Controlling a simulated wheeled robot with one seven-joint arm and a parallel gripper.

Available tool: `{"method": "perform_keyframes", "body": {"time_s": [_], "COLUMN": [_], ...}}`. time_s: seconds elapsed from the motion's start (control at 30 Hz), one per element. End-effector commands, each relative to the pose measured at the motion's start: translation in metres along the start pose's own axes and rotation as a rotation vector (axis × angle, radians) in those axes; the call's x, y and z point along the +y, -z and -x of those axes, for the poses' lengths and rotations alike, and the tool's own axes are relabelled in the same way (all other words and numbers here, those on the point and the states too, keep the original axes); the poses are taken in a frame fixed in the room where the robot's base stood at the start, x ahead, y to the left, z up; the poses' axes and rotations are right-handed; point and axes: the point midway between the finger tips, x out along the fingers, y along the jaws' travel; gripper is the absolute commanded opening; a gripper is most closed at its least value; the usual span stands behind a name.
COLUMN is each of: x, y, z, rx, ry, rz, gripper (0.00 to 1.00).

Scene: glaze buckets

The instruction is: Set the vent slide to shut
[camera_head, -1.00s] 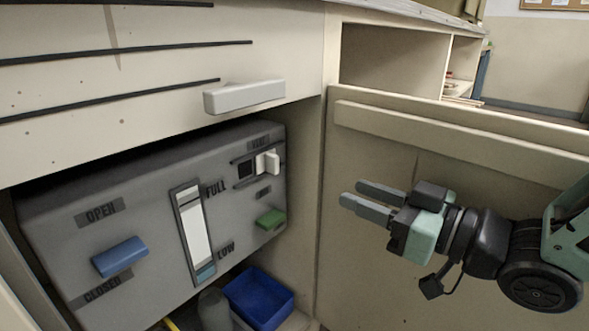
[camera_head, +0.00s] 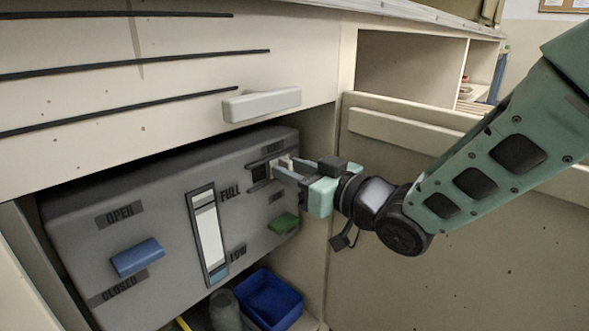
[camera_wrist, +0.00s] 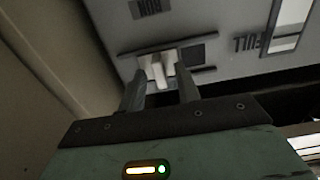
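The vent slide (camera_head: 286,160) is a small white block with a raised grip, set between dark rails near the top right of a grey panel (camera_head: 160,200). A dark opening (camera_head: 260,172) shows to its left in the head view. The slide (camera_wrist: 157,70) also shows in the wrist view, upside down, with the opening (camera_wrist: 190,54) to its right. My gripper (camera_head: 284,170) is at the slide. In the wrist view its fingers (camera_wrist: 160,84) are apart, one on each side of the grip, with gaps showing. In the head view the fingers partly hide the slide.
A blue handle (camera_head: 137,257) between OPEN and CLOSED labels, a level gauge (camera_head: 207,232) and a green tab (camera_head: 284,223) are on the panel. A pale drawer handle (camera_head: 261,104) juts out above. A blue bin (camera_head: 270,300) stands below. A cabinet wall is close on the right.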

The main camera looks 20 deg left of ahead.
Motion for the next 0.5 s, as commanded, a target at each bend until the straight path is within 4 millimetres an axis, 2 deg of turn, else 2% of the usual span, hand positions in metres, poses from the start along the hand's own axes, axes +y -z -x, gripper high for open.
{"method": "perform_keyframes", "body": {"time_s": [0.27,0.37,0.4,0.5], "x": [-0.0001,-0.0001,-0.0001,-0.0001], "y": [0.0000,0.0001,0.0001,0.0001], "z": [-0.0011,-0.0010,-0.0010,-0.0009], "rx": [0.000,0.000,0.000,0.000], "ry": [0.000,0.000,0.000,0.000], "rz": [0.000,0.000,0.000,0.000], "gripper": [0.33,0.05,0.00,0.00]}}
